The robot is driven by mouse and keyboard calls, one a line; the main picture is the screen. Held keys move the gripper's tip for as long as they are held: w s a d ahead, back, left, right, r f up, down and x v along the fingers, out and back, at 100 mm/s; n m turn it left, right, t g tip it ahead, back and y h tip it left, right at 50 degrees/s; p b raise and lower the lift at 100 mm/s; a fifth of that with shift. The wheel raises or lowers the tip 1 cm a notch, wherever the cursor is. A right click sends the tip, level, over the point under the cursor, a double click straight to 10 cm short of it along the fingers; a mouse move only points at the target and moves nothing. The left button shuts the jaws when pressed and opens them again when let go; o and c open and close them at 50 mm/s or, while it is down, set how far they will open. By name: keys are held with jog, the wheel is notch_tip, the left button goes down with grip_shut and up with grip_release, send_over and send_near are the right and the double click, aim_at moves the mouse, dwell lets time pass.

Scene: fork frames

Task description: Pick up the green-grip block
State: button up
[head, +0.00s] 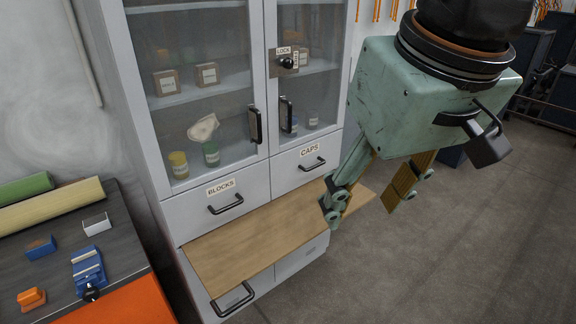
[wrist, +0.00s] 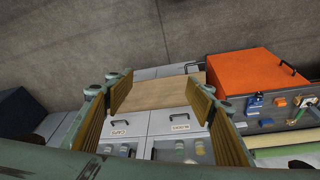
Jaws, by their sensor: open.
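I cannot make out a block with a green grip in either view. The drawer labelled BLOCKS (head: 228,200) is shut in the grey cabinet, and it also shows in the wrist view (wrist: 178,120). On the dark bench at the left lie a blue block (head: 40,248), an orange block (head: 31,299) and a white-and-grey block (head: 96,223). My gripper (head: 370,203) is open and empty, its fingers apart in front of the cabinet's right side. In the wrist view, my gripper (wrist: 157,92) frames the wooden shelf and drawers between its fingers.
A wooden pull-out shelf (head: 240,250) juts out below the drawers. The drawer labelled CAPS (head: 305,165) is shut. Glass doors close the upper cabinet. A blue vise (head: 88,268) stands on the bench (head: 125,245). Open floor (head: 450,250) lies to the right.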

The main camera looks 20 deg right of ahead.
jog(key=w+d+f+n+g, duration=0.1)
jog(key=w+d+f, duration=0.15)
jog(key=w, duration=0.95)
jog(key=w+d+f, duration=0.1)
jog(key=w+d, duration=0.3)
jog(key=w, duration=0.9)
jog(key=w+d+f+n+g, duration=0.15)
jog(key=w+d, duration=0.25)
jog(key=w, duration=0.8)
jog(key=w+d+f, duration=0.5)
jog(key=w+f, duration=0.2)
jog(key=f, duration=0.3)
jog(key=w+d+f+n, duration=0.1)
jog(key=w+d+f, duration=0.4)
jog(key=w+f, duration=0.3)
jog(key=w+d+f+g, duration=0.1)
jog(key=w+d+f, duration=0.4)
jog(key=f, duration=0.9)
jog(key=w, duration=0.3)
jog(key=shift+w+d+n, duration=0.15)
jog(key=shift+d+n, duration=0.2)
jog(key=shift+f, duration=0.2)
jog(key=shift+f+b, duration=0.95)
jog(key=shift+f, duration=3.3)
jog(key=shift+f, duration=0.1)
